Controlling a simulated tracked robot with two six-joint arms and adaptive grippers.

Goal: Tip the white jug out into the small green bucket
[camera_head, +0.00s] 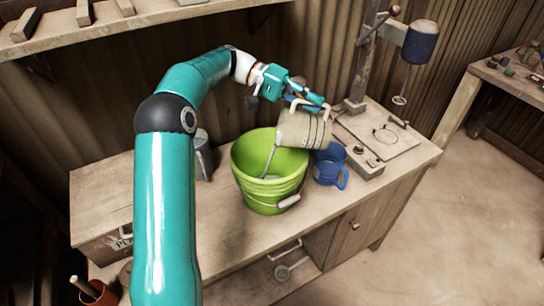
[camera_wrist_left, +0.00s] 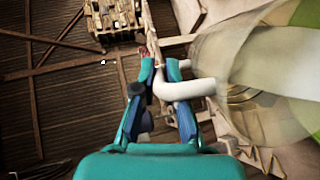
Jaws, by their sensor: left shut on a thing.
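My left gripper (camera_head: 312,100) is shut on the handle of the white jug (camera_head: 303,130). The jug is tipped far over, its mouth to the left, above the right side of the small green bucket (camera_head: 265,195). A thin pale stream runs from its lip into the bucket, whose inside is only partly visible. The bucket stands upright on the bench, handle hanging at its front. In the left wrist view the fingers (camera_wrist_left: 160,75) close around the pale handle, and the jug (camera_wrist_left: 225,45) looks blurred at the right. My right gripper is not in view.
A blue mug (camera_head: 330,167) stands close to the bucket's right on the wooden bench (camera_head: 225,235). A grey metal vessel (camera_head: 203,158) stands left behind the bucket. A press with a blue top (camera_head: 420,42) stands at the bench's back right. The bench's front left is clear.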

